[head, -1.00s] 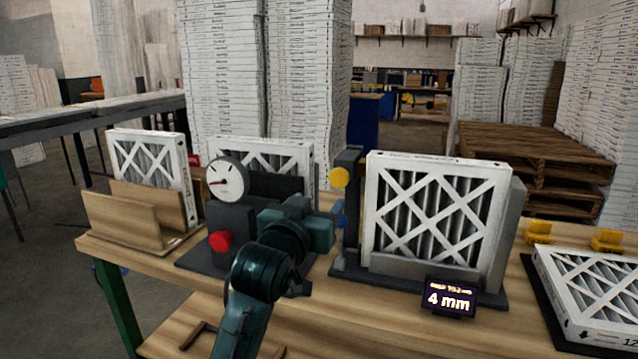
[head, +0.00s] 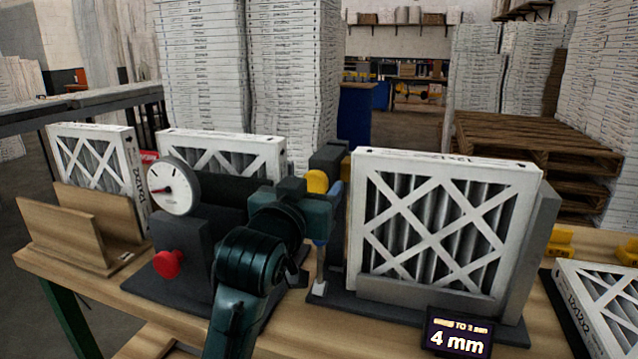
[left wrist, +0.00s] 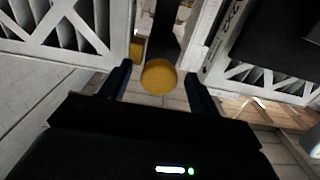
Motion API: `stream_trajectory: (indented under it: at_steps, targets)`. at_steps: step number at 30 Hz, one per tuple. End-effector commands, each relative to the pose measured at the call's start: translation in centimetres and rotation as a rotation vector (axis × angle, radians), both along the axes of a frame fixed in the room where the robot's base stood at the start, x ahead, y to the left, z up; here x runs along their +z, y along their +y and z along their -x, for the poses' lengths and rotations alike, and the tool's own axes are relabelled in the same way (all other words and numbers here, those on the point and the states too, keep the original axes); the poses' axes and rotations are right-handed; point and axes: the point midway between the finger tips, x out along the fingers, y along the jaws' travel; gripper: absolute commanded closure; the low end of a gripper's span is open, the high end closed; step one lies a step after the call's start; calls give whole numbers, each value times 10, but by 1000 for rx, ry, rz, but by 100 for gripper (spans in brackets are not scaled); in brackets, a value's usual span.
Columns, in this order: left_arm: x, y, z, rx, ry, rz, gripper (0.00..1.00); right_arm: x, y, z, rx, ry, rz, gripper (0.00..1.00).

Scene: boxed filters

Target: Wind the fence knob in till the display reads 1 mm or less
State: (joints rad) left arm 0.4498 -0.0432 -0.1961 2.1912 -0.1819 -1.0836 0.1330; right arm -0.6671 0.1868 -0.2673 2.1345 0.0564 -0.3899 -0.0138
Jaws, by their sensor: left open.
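The yellow fence knob (head: 317,181) sits on the dark fence post at the left edge of the right-hand fixture. In the left wrist view the knob (left wrist: 158,76) lies between the two fingertips, with a gap showing on each side. My left gripper (head: 326,208) is open at the knob, its blue finger partly overlapping the post. The display (head: 458,335) in front of the fixture reads 4 mm. A boxed filter (head: 440,220) with a white lattice face stands upright in the fixture. My right gripper is not in view.
A dial gauge (head: 172,186) and a red knob (head: 168,264) are on the dark fixture to the left, close to my left arm. A wooden holder (head: 75,230) stands further left. Another filter (head: 600,305) lies at the right edge.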

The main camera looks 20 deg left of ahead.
Motion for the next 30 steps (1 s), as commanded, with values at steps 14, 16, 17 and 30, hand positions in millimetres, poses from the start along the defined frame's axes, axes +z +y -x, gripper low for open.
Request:
stream_trajectory:
  at_steps: [14, 16, 17, 30]
  targets:
    - [0, 0, 2, 0, 1, 0, 44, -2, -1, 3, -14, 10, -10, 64]
    - [0, 0, 2, 0, 1, 0, 49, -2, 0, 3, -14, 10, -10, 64]
    - [0, 0, 2, 0, 1, 0, 52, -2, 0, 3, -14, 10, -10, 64]
    - [0, 0, 2, 1, 1, -1, 83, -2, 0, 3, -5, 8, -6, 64]
